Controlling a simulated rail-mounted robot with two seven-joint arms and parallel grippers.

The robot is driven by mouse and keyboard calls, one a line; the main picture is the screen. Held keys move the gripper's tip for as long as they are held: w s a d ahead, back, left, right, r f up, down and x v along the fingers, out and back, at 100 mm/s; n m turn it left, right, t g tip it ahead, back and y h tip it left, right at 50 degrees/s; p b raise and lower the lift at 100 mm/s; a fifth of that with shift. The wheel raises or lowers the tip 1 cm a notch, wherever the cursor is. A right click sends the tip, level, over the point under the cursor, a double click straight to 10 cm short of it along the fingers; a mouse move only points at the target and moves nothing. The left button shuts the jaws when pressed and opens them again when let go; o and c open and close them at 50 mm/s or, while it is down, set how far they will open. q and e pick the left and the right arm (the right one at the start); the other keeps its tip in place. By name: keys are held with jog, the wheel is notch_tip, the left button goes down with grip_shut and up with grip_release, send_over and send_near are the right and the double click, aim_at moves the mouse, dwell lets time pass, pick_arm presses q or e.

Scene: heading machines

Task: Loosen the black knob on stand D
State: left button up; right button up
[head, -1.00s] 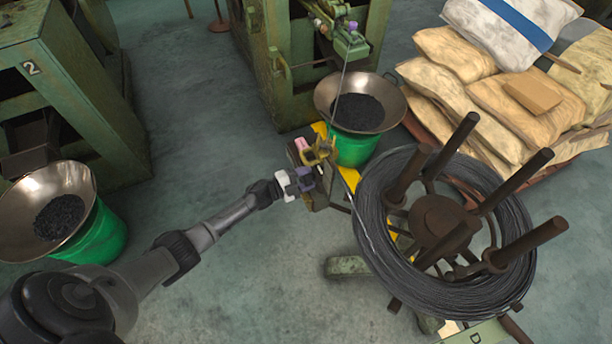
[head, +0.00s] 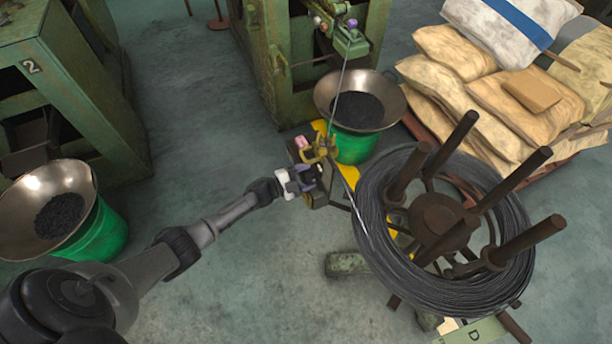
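Stand D is the stand bearing the large coil of dark wire (head: 375,225); its green plate with a D (head: 472,334) shows at the bottom edge. The fingers are too small and dark to tell open from shut. My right gripper is out of view.
A wire runs from the unit up to the green machine (head: 262,75). A metal bowl on a green drum (head: 358,148) stands just behind the unit. Brown posts (head: 510,180) rise from the coil stand. Another bowl (head: 28,195) stands left. Floor between is clear.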

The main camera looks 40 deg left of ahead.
pick_arm(q)
jog(key=shift+o, duration=1.1)
jog(key=shift+s, duration=0.1)
jog(key=shift+s+a, duration=0.2)
jog(key=shift+s, duration=0.15)
jog(key=p+v, duration=0.3)
jog(key=v, duration=0.9)
jog(key=shift+s+a, duration=0.25)
jog(key=shift+s, duration=0.1)
